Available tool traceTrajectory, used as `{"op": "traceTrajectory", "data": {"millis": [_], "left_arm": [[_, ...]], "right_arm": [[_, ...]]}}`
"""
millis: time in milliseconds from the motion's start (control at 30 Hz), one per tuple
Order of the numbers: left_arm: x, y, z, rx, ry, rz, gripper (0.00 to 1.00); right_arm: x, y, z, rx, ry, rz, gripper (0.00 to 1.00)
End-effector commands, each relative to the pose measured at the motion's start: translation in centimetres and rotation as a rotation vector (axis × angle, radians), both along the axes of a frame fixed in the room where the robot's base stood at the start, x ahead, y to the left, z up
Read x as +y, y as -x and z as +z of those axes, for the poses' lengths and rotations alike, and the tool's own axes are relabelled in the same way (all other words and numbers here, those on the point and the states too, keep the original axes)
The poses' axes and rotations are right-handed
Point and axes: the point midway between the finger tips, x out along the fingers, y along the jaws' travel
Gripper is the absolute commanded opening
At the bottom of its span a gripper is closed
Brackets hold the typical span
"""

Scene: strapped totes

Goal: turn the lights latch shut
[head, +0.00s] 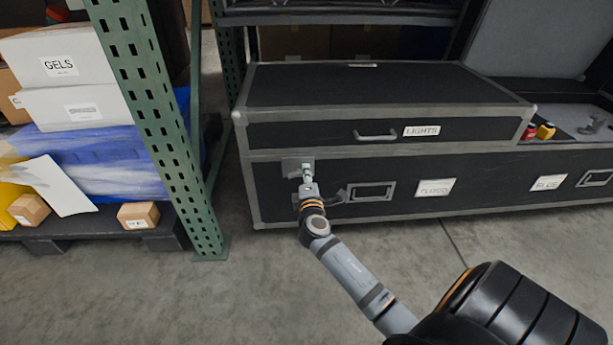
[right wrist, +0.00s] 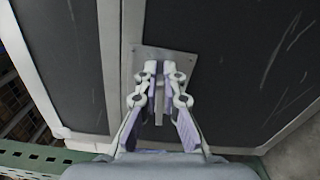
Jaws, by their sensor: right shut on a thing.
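The black LIGHTS case (head: 380,105) has grey edges, a handle and a white label, and its lid section is down on the lower body. A latch (head: 292,166) with a grey plate sits at the left of the front, at the seam. My right gripper (head: 307,176) is at this latch. In the right wrist view the latch plate (right wrist: 178,54) lies on the case front, and my right gripper (right wrist: 159,72) is shut on the latch's narrow grey tab (right wrist: 158,108). The fingers partly hide the latch. My left gripper is not in view.
A green rack post (head: 160,120) stands left of the case, beside shelves with boxes labelled GELS (head: 62,66). An open compartment at the right holds a red and a yellow item (head: 546,131). FLOOD (head: 435,188) and BLUE labels mark the lower front. The concrete floor in front is clear.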

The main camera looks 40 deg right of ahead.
Motion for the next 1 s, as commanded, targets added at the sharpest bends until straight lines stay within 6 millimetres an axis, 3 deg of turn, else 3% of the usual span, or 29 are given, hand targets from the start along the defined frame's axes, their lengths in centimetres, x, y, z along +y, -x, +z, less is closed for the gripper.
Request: {"op": "traceTrajectory", "data": {"millis": [300,900,1000], "left_arm": [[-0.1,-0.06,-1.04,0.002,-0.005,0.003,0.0],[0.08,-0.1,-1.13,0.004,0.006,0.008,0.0],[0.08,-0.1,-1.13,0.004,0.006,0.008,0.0]], "right_arm": [[-0.05,0.02,-0.5,-0.069,-0.115,-0.001,0.0],[-0.05,0.03,-0.51,-0.086,-0.144,-0.001,0.0],[-0.05,0.03,-0.51,-0.086,-0.143,-0.001,0.19]]}}
